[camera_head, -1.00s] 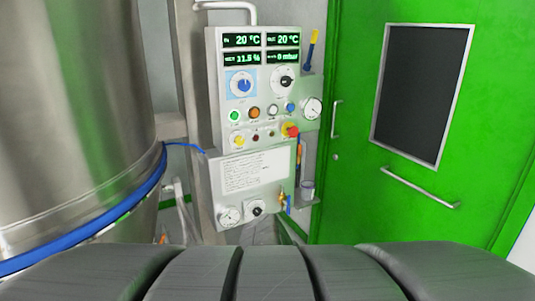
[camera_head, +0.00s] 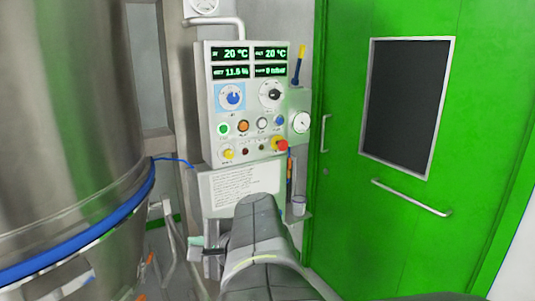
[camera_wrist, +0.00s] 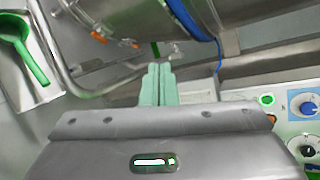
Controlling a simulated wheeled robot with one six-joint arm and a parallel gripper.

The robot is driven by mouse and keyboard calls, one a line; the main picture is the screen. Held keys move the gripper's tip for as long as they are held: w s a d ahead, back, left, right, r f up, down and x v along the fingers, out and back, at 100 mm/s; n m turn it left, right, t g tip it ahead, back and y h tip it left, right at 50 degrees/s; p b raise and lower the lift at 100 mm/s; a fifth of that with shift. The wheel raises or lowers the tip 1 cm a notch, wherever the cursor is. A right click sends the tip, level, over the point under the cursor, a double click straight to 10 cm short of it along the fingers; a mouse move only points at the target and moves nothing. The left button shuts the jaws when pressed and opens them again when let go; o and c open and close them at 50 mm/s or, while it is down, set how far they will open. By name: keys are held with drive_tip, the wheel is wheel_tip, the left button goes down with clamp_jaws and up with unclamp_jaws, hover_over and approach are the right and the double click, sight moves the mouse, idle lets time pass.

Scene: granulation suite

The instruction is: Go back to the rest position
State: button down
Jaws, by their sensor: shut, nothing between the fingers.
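My gripper (camera_head: 197,241) shows in the head view at the lower left of my raised arm, in front of the lower part of the control panel. In the wrist view its two pale green fingers (camera_wrist: 157,85) lie together, shut, with nothing between them. The control panel (camera_head: 210,120) stands upright behind my arm, with lit displays, knobs and coloured buttons. Part of the panel also shows at the right of the wrist view (camera_wrist: 284,128).
A large steel vessel (camera_head: 60,120) with a blue band (camera_head: 80,240) fills the left. A closed green door (camera_head: 340,200) with a dark window and bar handle stands right. In the wrist view a green scoop (camera_wrist: 22,45) lies in a steel tray (camera_wrist: 15,85).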

drive_tip(key=r, duration=0.2)
drive_tip(key=w+r, duration=0.1)
drive_tip(key=shift+w+r+m+t+y, duration=0.15)
drive_tip(key=shift+r+m+t+y, duration=0.15)
drive_tip(key=shift+r+t, duration=0.1)
drive_tip(key=shift+f, duration=0.15)
